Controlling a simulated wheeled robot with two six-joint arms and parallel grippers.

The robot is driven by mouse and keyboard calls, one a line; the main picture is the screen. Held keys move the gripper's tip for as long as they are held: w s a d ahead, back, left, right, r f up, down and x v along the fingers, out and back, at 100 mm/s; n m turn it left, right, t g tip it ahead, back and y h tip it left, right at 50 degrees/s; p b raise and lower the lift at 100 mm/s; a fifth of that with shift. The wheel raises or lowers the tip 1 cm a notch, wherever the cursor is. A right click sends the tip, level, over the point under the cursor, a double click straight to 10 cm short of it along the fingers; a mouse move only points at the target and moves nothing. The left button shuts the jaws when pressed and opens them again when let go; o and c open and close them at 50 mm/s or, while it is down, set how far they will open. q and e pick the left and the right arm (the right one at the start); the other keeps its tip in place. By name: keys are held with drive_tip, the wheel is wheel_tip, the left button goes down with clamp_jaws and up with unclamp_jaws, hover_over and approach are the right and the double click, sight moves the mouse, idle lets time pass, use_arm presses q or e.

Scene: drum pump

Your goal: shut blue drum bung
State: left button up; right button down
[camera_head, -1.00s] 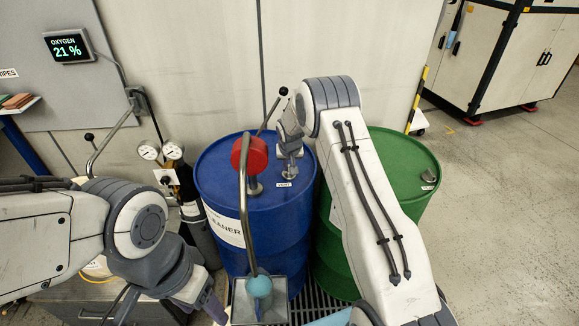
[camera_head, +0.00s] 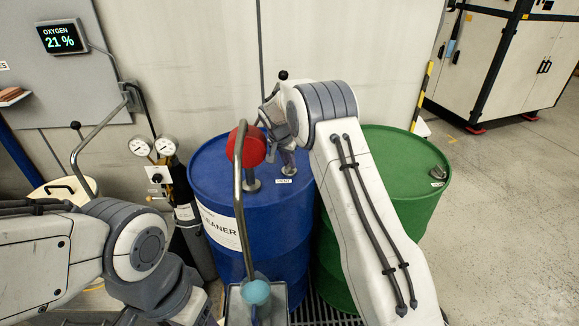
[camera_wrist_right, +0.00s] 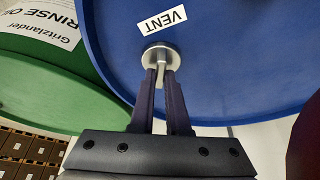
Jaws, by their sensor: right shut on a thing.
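The blue drum (camera_head: 265,225) stands upright in the middle. On its lid is the small metal bung (camera_head: 288,168), beside a VENT label (camera_head: 283,181). In the right wrist view the bung (camera_wrist_right: 161,54) is a round silver cap with an upright tab, seated on the blue lid. My right gripper (camera_wrist_right: 161,75) has its fingers shut on this tab; in the head view the arm and wrist largely hide the grip. How tightly the bung is seated cannot be told. My left wrist shows at the lower left, with its fingers below the picture edge.
A pump with a red knob (camera_head: 246,143) and curved pipe (camera_head: 241,210) rises beside the bung. A teal ball (camera_head: 256,292) is at the pipe's lower end. The green drum (camera_head: 400,185) stands at right, partly behind my right arm. Gauges (camera_head: 153,146) stand at left.

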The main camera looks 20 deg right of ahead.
sight(291, 170)
idle(0.5)
drive_tip(key=c, duration=0.9)
unclamp_jaws()
drive_tip(key=shift+r, duration=0.25)
drive_tip(key=r, duration=0.1)
drive_tip(key=r+b, duration=0.1)
drive_tip(key=r, duration=0.2)
drive_tip(key=shift+s+d+b, duration=0.3)
drive_tip(key=shift+d+b, duration=0.05)
drive_tip(key=s+d+r+b, duration=0.2)
drive_tip(key=s+d+r, duration=0.4)
drive_tip(key=s+d, duration=0.1)
drive_tip(key=shift+s+d+r, duration=0.15)
drive_tip(key=shift+s+r, duration=0.1)
drive_tip(key=shift+s, duration=0.25)
